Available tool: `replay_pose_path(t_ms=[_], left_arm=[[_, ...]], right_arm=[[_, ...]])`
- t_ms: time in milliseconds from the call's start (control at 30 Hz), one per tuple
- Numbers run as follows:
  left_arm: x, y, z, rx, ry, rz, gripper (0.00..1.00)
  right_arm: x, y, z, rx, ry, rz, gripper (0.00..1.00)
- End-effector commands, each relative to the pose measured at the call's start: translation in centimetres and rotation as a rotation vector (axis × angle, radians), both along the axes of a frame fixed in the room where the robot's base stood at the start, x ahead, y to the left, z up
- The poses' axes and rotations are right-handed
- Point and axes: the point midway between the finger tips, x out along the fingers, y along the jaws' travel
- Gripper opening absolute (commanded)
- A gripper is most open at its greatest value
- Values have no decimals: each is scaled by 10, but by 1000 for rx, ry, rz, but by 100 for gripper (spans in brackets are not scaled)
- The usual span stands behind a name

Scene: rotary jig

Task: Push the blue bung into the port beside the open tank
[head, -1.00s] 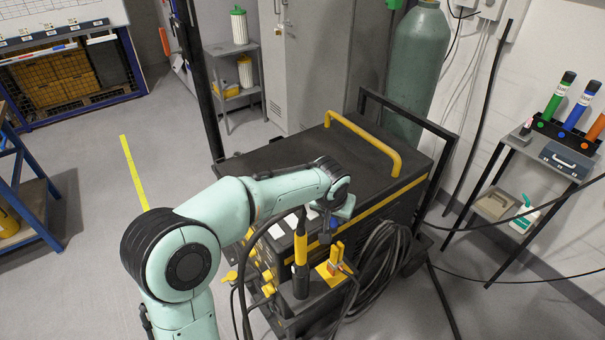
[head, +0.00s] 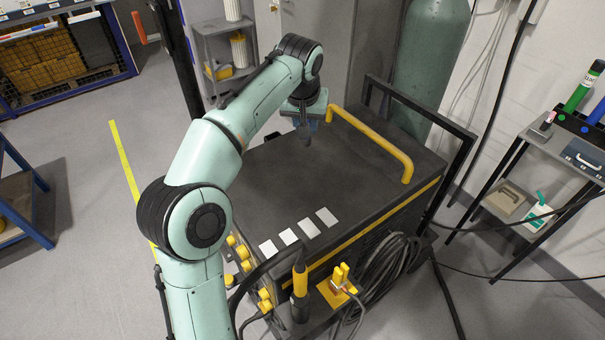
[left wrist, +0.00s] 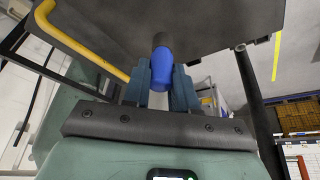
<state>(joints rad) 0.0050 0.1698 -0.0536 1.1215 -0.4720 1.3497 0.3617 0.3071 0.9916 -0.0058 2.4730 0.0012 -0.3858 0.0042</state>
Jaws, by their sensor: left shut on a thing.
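The blue bung (left wrist: 161,69) is between the fingers of my left gripper (left wrist: 162,88) in the left wrist view, with a dark grey cylindrical part beyond its blue end. In the head view my left gripper (head: 305,132) is over the far left part of the welding machine's dark top, pointing down. The bung cannot be made out clearly there. I cannot make out the open tank or the port in either view. My right gripper is not in view.
The welding machine (head: 290,185) has a raised yellow handle (head: 375,147) close to the right of my gripper. A tall green gas cylinder (head: 425,60) stands behind it. A torch (head: 300,280) and coiled cables (head: 390,265) are at its front. A shelf (head: 225,60) stands behind left.

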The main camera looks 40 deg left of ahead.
Motion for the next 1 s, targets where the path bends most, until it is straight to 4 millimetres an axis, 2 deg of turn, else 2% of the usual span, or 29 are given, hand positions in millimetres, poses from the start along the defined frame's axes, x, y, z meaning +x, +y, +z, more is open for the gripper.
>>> replay_pose_path(t_ms=[33, 200, 400, 500, 767, 1000], left_arm=[[-2, 0, -15, -1, 9, -1, 0], [-3, 0, -62, -1, 11, 0, 0], [-3, 0, -114, -1, 9, 0, 0], [-2, 0, -134, -1, 6, 0, 0], [-1, 0, -158, -1, 3, 0, 0], [-2, 0, -192, 0, 5, -1, 0]], right_arm=[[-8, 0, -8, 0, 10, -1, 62], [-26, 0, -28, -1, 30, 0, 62], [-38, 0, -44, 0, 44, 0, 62], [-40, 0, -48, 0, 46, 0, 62], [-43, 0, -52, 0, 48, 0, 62], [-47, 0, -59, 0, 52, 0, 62]])
